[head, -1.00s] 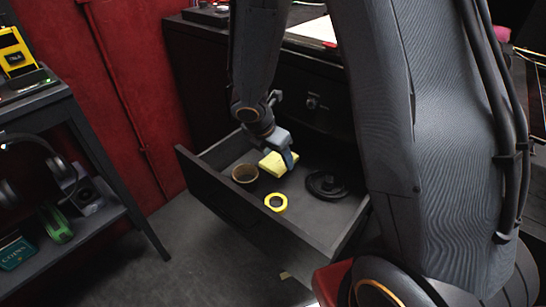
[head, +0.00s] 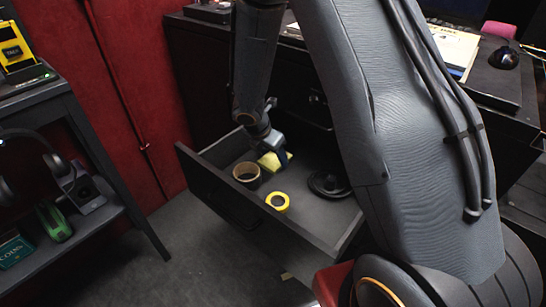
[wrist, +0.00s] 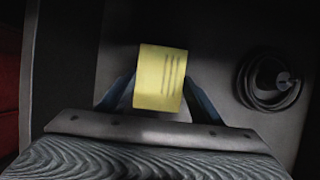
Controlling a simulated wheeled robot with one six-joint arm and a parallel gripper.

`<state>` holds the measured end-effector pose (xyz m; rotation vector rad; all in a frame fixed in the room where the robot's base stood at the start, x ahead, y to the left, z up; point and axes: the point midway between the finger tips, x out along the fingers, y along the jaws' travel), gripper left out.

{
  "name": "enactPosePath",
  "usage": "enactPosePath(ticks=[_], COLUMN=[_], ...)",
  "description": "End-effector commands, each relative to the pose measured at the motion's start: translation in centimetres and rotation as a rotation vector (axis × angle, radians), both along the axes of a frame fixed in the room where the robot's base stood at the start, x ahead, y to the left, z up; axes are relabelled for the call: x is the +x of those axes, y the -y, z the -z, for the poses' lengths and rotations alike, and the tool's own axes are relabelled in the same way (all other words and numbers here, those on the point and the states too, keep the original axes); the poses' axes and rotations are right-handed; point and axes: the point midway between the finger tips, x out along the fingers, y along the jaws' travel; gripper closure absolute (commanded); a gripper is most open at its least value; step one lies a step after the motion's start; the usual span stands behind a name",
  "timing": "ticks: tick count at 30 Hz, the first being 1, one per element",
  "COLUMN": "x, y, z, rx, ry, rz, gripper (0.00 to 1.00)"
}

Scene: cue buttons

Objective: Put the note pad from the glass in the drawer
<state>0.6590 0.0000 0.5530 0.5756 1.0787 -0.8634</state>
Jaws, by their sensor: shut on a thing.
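The yellow note pad (wrist: 160,78) with dark lines is between the two fingers of my gripper (wrist: 160,95), which is shut on it. In the head view the note pad (head: 273,161) is inside the open drawer (head: 225,205), low behind the tape rolls, with my gripper (head: 279,150) above and beside it. I cannot tell whether the pad touches the drawer floor. No glass can be made out in these frames.
The drawer also holds a brown tape roll (head: 247,174), a yellow tape roll (head: 278,201) and a black coiled item (head: 329,183). A dark shelf (head: 95,160) with headphones stands at the left. The drawer's front right floor is bare.

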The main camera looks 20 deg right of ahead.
Motion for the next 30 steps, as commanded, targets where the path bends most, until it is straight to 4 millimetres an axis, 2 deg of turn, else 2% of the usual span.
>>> enactPosePath(ticks=[10, 11, 14, 25, 30], x=[0.1, 0.1, 0.0, 0.0, -0.3], y=[0.0, 0.0, 0.0, 0.0, -0.7], z=[0.3, 0.3, 0.2, -0.1, -2.3], rx=[0.0, 0.0, 0.0, 0.0, 0.001], ry=[0.002, 0.002, 0.002, 0.002, 0.005], rz=[-0.001, -0.001, 0.0, 0.0, 0.0], gripper=[0.65, 0.4, 0.23, 0.22, 0.22])
